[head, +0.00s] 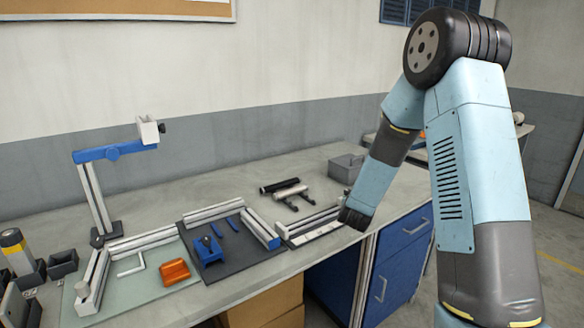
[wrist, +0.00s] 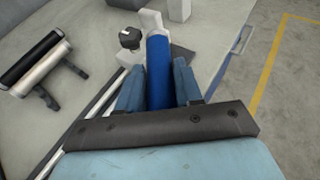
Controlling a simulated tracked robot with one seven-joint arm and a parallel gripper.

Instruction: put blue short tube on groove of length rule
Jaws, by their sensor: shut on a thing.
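The blue short tube (wrist: 158,72) lies between the two blue fingers of my gripper (wrist: 159,85), which is shut on it, in the wrist view. In the head view my arm hides the tube and the fingers; only the dark wrist end shows above the right front of the table. The length rule (head: 314,232), a pale metal rail with a white strip, lies at the table's right front, just left of my wrist. Part of the rail (wrist: 97,108) shows left of the fingers in the wrist view. Whether the tube touches the rule or its groove, I cannot tell.
A black knob (wrist: 130,38) and a white block (wrist: 151,19) stand close beyond the tube. A rack with black and white rollers (head: 288,191) and a grey box (head: 347,166) stand behind the rule. A dark mat (head: 247,262) with blue parts lies to the left.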

